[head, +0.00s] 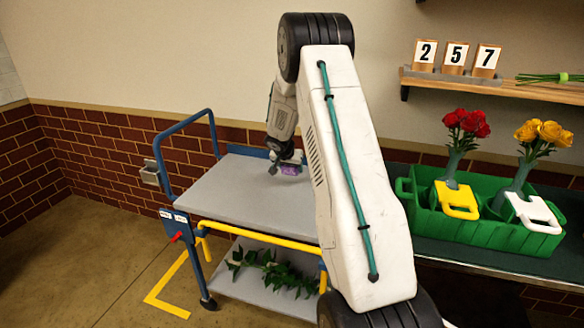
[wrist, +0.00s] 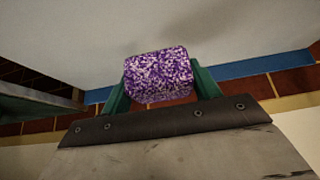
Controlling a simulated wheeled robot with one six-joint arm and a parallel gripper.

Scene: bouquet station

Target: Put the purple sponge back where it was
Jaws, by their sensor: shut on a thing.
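The purple sponge (wrist: 158,76) is a white-speckled block held between the two green fingers of my gripper (wrist: 162,92) in the wrist view. In the head view the sponge (head: 291,170) shows small and purple below my gripper (head: 287,163), over the far right part of the cart's grey top (head: 240,196). I cannot tell whether the sponge touches the cart top. My arm hides the right end of the cart.
The cart has a blue handle (head: 157,155) and a lower shelf with green leafy stems (head: 275,270). At right, a green crate (head: 480,228) holds red flowers (head: 466,124) and yellow flowers (head: 543,133). A wall shelf (head: 550,92) carries number cards. Most of the cart top is clear.

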